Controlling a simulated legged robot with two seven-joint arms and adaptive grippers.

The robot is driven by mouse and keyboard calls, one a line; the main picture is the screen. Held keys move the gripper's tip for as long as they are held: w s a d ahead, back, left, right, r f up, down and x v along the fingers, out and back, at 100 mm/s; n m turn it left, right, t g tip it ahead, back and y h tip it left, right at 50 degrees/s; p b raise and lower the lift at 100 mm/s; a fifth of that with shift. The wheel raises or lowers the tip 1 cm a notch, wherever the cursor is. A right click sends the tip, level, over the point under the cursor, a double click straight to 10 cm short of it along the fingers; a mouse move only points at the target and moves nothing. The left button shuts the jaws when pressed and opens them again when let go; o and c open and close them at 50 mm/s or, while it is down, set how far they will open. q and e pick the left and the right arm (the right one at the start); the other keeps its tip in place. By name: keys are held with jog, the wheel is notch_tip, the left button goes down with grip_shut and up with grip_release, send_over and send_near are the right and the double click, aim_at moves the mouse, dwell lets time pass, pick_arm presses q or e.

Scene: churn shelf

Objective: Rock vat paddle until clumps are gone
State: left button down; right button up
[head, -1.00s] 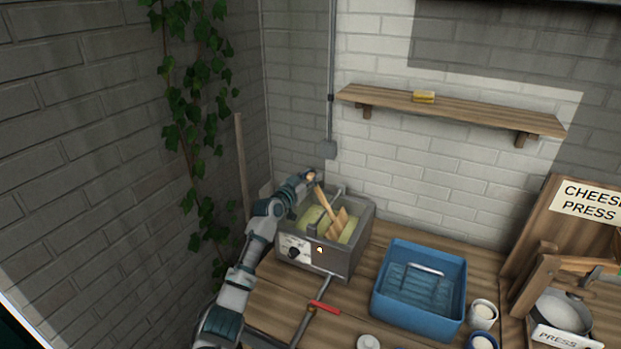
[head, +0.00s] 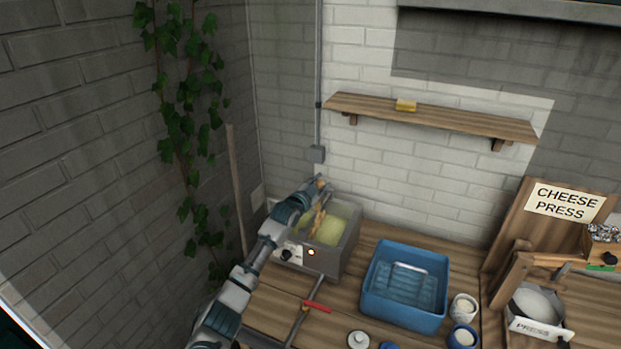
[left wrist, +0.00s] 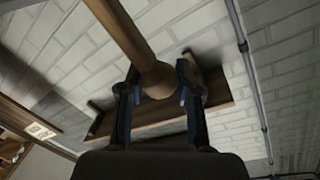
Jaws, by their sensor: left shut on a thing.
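The grey vat (head: 343,255) stands on the wooden bench in the corner, with pale yellow contents (head: 335,228) inside. The wooden paddle (head: 319,220) leans in the vat at its left side, partly hidden behind my arm. My left gripper (head: 319,183) is at the top of the paddle's handle, above the vat. In the left wrist view the gripper (left wrist: 158,88) has its two fingers on either side of the rounded handle end (left wrist: 157,78), shut on it. The contents are too small in view to tell whether clumps are there. My right gripper is not in view.
A blue tub (head: 405,314) stands right of the vat, with small white pots (head: 463,308) beside it. A red-handled valve (head: 317,306) is in front of the vat. The cheese press (head: 536,305) is at the right. A wooden shelf (head: 440,119) hangs above.

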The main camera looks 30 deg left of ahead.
pick_arm(q)
jog(key=shift+w+d+f+m+g+y+p, duration=0.15)
jog(key=shift+d+f+m+p, duration=0.15)
jog(key=shift+d+m+p, duration=0.5)
jog(key=shift+s+d+f+m+g+y+p, duration=0.1)
jog(key=shift+d+f+m+p, duration=0.2)
jog(key=shift+d+m+p, duration=0.4)
jog(key=shift+w+d+f+m+g+y+p, duration=0.15)
jog(key=shift+d+f+m+p, duration=0.2)
jog(key=shift+d+m, duration=0.45)
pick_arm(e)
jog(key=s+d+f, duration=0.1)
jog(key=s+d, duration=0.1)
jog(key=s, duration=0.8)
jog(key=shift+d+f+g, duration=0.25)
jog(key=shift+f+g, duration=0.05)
pick_arm(q)
jog(key=shift+s+d, duration=0.1)
jog(key=shift+d, duration=0.1)
jog(key=c, duration=0.8)
grip_release()
jog(key=shift+r, duration=0.1)
jog(key=s, duration=0.7)
jog(key=s+r, duration=0.1)
jog(key=s, duration=0.3)
jog(key=shift+s+a, duration=0.2)
jog(key=shift+s, duration=0.15)
